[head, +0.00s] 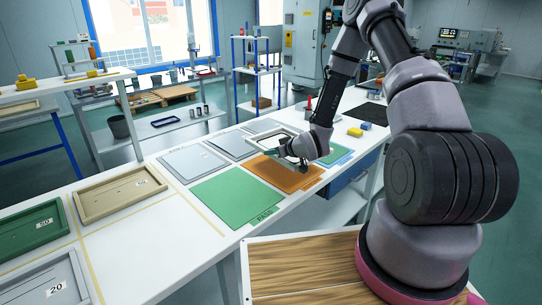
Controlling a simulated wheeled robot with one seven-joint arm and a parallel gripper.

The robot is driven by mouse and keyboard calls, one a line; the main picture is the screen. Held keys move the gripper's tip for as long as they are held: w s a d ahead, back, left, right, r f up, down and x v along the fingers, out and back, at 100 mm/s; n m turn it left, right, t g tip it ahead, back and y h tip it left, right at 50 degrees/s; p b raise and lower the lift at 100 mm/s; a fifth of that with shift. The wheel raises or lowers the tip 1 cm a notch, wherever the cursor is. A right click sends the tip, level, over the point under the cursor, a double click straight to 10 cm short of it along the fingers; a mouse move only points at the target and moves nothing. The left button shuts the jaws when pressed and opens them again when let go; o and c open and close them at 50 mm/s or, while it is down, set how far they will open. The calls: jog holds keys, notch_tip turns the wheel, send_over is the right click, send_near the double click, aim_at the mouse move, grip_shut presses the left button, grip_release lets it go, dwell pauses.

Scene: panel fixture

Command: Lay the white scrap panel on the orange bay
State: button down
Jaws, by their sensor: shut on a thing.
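The white scrap panel (262,139) is a pale, framed rectangle held by its near side, above the table beside the far part of the orange bay. My gripper (291,153) is shut on it. The orange bay (283,178) is a flat orange rectangle on the white table, below and in front of the panel. Its far part is hidden by my gripper and the panel. I cannot tell exactly how high the panel is above the surface.
A green bay (237,198) marked PASS lies left of the orange one, and grey rectangles (193,162) lie behind. A beige tray (120,194), a green tray (33,224) and a grey tray (43,284) stand at left.

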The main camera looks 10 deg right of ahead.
aim_at(268, 179)
jog(key=shift+w+a+f+n+y, duration=0.1)
jog(key=shift+a+f+n+y, duration=0.25)
jog(key=shift+a+f, duration=0.45)
jog(key=shift+s+f, duration=0.15)
jog(key=shift+f, duration=1.55)
jog(key=shift+s+f, duration=0.15)
jog(key=shift+f, duration=1.5)
jog(key=shift+f, duration=0.55)
jog(key=c, duration=0.7)
grip_release()
jog(key=shift+d+f+g, duration=0.1)
jog(key=shift+g, duration=0.2)
